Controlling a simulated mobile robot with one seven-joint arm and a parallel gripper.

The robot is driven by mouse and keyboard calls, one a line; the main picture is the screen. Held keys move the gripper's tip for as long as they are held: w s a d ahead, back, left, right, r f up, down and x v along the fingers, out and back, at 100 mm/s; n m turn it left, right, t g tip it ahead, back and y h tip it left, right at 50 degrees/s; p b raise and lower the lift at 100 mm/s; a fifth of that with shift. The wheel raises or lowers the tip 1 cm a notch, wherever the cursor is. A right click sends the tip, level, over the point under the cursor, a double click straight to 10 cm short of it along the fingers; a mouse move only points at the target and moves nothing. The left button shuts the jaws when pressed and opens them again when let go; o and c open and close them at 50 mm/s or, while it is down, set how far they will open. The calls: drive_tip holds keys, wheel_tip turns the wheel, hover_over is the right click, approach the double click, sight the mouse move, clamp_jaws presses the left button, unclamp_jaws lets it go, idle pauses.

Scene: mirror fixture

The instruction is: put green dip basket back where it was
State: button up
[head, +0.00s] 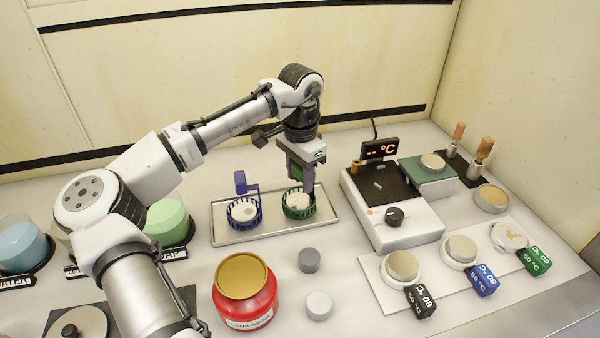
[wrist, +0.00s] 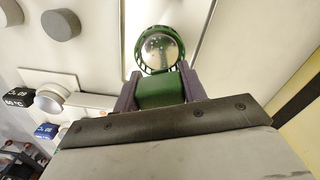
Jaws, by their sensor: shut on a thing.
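The green dip basket (head: 298,204) is at the right side of the metal tray (head: 268,234), with a pale round disc inside it. My gripper (head: 301,177) is above it, pointing down, shut on the basket's green handle. In the wrist view the green handle block (wrist: 160,90) sits between my two purple-grey fingers, and the basket ring (wrist: 158,48) with a shiny round lens shows beyond it. The basket looks to be at tray level; I cannot tell whether it touches the tray.
A blue dip basket (head: 243,212) stands on the tray just left of the green one. A hot plate unit (head: 400,225) is close to the right. A red jar (head: 244,292) and two grey cylinders (head: 309,260) stand in front. Capped dishes with temperature tags (head: 402,266) lie at front right.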

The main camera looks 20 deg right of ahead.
drive_tip(key=shift+f, duration=0.1)
drive_tip(key=o, duration=1)
drive_tip(key=shift+c, duration=0.2)
wheel_tip(320, 180, up, 12)
drive_tip(key=shift+r+b, duration=0.15)
drive_tip(key=shift+b, duration=0.85)
